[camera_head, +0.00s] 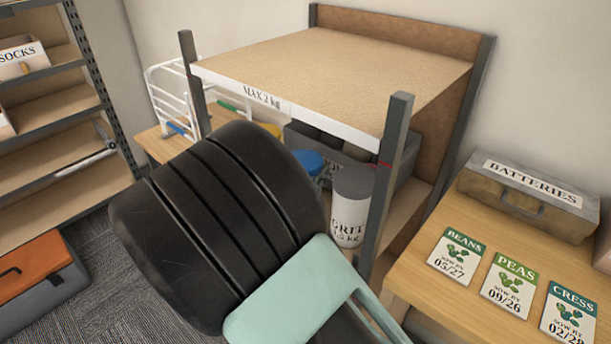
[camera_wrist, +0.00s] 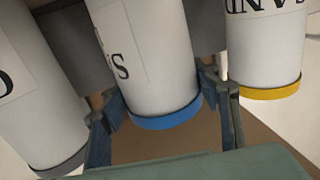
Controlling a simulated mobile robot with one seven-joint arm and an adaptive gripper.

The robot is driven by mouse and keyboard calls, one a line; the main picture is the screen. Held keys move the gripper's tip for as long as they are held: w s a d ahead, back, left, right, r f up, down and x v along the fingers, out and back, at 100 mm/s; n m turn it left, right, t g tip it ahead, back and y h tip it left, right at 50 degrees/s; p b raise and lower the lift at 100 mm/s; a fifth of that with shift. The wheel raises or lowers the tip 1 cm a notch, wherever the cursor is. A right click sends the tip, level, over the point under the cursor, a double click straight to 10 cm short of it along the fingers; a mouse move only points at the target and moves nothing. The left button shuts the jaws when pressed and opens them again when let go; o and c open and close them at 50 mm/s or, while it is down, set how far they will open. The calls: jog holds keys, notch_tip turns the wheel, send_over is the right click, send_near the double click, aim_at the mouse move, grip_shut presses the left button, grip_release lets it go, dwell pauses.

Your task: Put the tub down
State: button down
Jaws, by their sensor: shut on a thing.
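A white tub with a blue lid (camera_head: 308,163) is under the top board of the shelf unit, mostly hidden by my arm in the head view. In the wrist view my gripper (camera_wrist: 158,88) has a finger on each side of this blue-lidded tub (camera_wrist: 148,60), near its lid, and is shut on it. The wrist picture seems upside down, with the lids at the bottom. The head view does not show my fingers. The tub's base is hidden, so I cannot tell whether it touches the lower board (camera_head: 405,208).
A grey-lidded GRIT tub (camera_head: 350,205) and a yellow-lidded tub (camera_wrist: 262,50) stand close on either side. A grey crate (camera_head: 330,145) is behind. The top board (camera_head: 340,70), marked MAX 2 kg, is bare. A front post (camera_head: 388,180) is near my arm.

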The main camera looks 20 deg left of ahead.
jog(key=shift+f, duration=0.8)
jog(key=shift+f, duration=0.15)
jog(key=c, duration=0.7)
grip_release()
jog(key=shift+f, duration=0.1)
jog(key=shift+s, duration=0.2)
jog(key=s, duration=0.7)
jog(key=s+a, duration=0.1)
jog(key=s, duration=0.3)
jog(key=shift+s+p, duration=0.3)
